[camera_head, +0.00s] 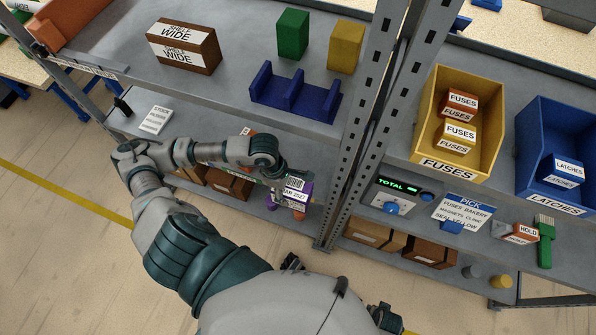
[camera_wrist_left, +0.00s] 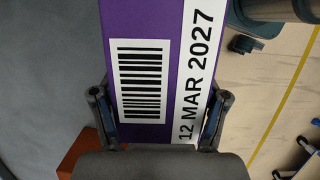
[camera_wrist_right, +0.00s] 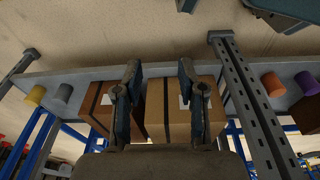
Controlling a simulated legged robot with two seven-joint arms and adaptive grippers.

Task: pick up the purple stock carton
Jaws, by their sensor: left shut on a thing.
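The purple stock carton (camera_head: 296,188) is at the lower shelf beside the middle upright in the head view. It has a white label with a barcode and a date. In the left wrist view the carton (camera_wrist_left: 184,48) fills the middle, and its label reads 12 MAR 2027. My left gripper (camera_wrist_left: 160,118) is shut on it, one finger at each side edge. The carton's far end runs out of that view. My right gripper (camera_wrist_right: 159,68) is open and empty, with cardboard boxes visible beyond its fingers.
A blue divided rack (camera_head: 295,95) and a brown SHELF WIDE box (camera_head: 183,48) stand on the shelf above. A perforated metal upright (camera_head: 352,130) stands just right of the carton. Brown cardboard boxes (camera_wrist_right: 182,110) sit on a shelf in the right wrist view.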

